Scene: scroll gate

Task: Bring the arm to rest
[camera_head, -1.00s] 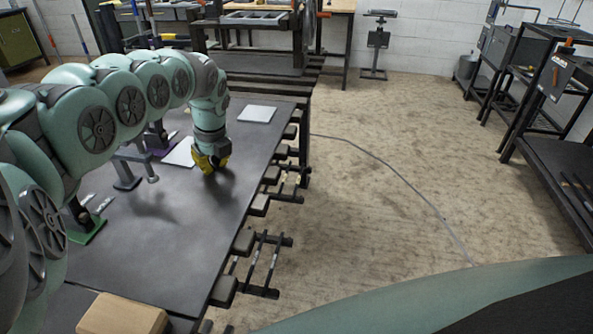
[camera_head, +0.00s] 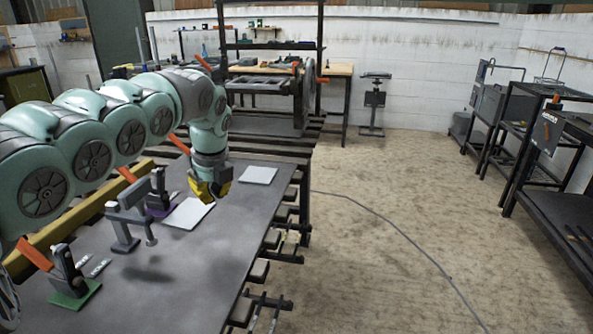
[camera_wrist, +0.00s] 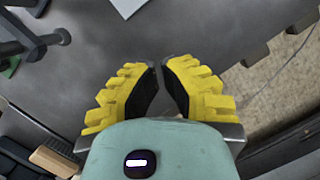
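My gripper (camera_head: 210,198) has yellow fingers and hangs pointing down above the dark workbench (camera_head: 190,275), apart from its surface, close to a white sheet (camera_head: 188,214). In the wrist view my gripper (camera_wrist: 160,65) shows its two fingertips together or nearly so, with nothing between them. My arm arches in from the left side of the head view. A grey metal bracket (camera_head: 123,222) stands on the bench to the left of the gripper, apart from it.
A clamp on a green base (camera_head: 72,280) and one on a purple base (camera_head: 158,192) stand on the bench. Another white sheet (camera_head: 258,175) lies to the right of the gripper. Open floor (camera_head: 390,220) lies right of the bench; black racks (camera_head: 540,150) stand beyond.

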